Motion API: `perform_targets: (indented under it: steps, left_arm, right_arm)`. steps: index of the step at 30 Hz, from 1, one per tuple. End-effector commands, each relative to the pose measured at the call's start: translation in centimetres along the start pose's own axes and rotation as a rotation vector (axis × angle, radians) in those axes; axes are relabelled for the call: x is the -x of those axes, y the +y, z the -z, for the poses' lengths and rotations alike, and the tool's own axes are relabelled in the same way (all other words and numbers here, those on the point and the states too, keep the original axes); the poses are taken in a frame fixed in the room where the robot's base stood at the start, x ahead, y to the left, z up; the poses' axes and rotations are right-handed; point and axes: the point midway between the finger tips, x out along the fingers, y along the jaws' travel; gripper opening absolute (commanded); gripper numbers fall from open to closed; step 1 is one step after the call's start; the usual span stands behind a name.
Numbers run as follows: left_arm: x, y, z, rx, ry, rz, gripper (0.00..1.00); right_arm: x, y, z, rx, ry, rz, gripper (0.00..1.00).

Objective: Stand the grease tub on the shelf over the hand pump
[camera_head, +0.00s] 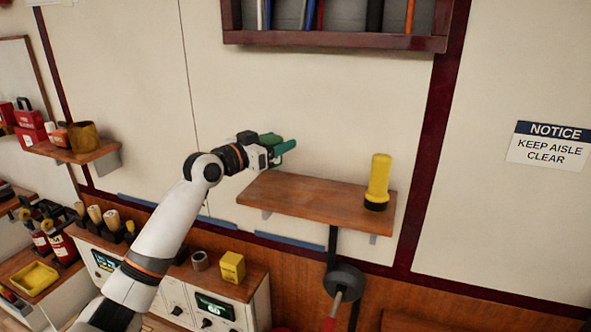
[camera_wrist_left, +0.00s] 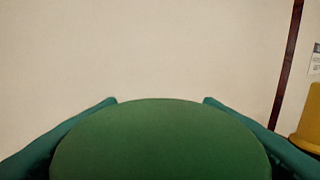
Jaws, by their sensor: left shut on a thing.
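The green grease tub (camera_wrist_left: 160,140) fills the lower middle of the left wrist view, between the teal fingers of my left gripper (camera_wrist_left: 160,104). My left gripper (camera_head: 283,147) is shut on it. In the head view the tub (camera_head: 267,138) is small and mostly hidden by the gripper. It is held near the wall, above the left back part of the wooden shelf (camera_head: 315,203). What looks like the hand pump (camera_head: 343,281), a dark round body with a rod and red grip, is below that shelf. My right gripper is not in view.
A yellow flashlight (camera_head: 378,183) stands at the shelf's right end; its edge shows in the left wrist view (camera_wrist_left: 310,125). The shelf's left and middle are bare. A dark red rack (camera_head: 335,40) hangs above. A yellow box (camera_head: 231,267) is on the cabinet below.

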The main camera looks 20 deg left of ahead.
Motion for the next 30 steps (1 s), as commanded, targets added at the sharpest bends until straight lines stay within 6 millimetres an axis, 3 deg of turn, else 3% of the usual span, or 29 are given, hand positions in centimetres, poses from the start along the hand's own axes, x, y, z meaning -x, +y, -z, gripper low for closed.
perform_targets:
  steps: [3,7,13,17,25,26,30]
  left_arm:
    - [0.0,0.0,1.6,0.001,0.000,-0.001,0.27]
    - [0.0,0.0,2.8,0.000,-0.001,0.000,0.27]
    - [0.0,0.0,5.6,0.002,-0.001,0.000,0.27]
    - [0.0,0.0,6.2,-0.001,-0.005,-0.002,0.27]
    - [0.0,0.0,6.5,-0.002,-0.004,-0.001,0.27]
    - [0.0,0.0,6.6,-0.001,-0.002,-0.001,0.61]
    - [0.0,0.0,6.5,-0.001,-0.001,-0.001,0.81]
  right_arm:
    - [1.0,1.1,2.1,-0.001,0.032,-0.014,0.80]
    - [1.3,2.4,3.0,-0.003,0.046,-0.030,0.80]
    - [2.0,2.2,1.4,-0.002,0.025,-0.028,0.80]
    - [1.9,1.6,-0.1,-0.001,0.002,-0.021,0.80]
    - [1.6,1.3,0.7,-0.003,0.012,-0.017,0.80]
    - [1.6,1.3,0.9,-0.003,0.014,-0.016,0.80]
    - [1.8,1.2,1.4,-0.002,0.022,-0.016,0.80]
